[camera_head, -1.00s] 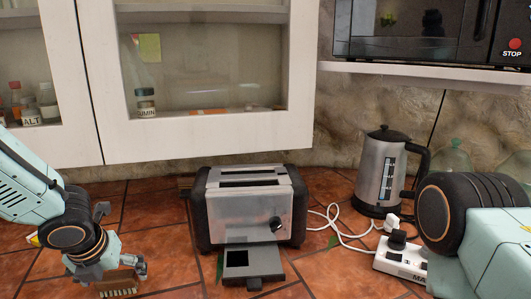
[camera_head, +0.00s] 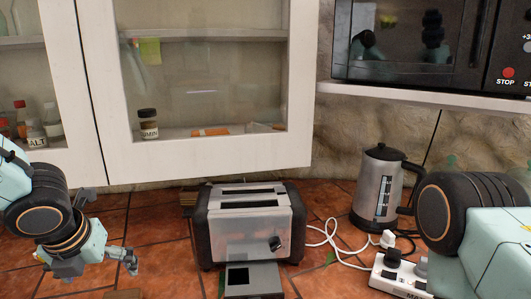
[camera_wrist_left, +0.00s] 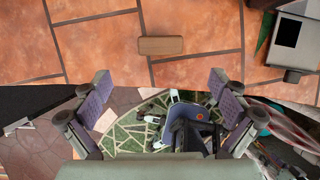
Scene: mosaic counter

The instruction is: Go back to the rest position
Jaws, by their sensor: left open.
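My left gripper (camera_head: 108,232) is at the lower left of the head view, over the tiled counter and left of the toaster. Its fingers are spread wide. The left wrist view shows both fingers (camera_wrist_left: 158,88) apart with nothing between them. My right arm comes in at the right of the head view, in front of the power strip, and its gripper is out of view.
The toaster (camera_head: 250,225) stands mid-counter, its front tray (camera_head: 253,277) out. A kettle (camera_head: 378,190), white cord and power strip (camera_head: 398,277) are at right. Cabinets (camera_head: 215,150) and a microwave (camera_head: 420,45) hang above. A brown block (camera_wrist_left: 161,45) lies on the tiles.

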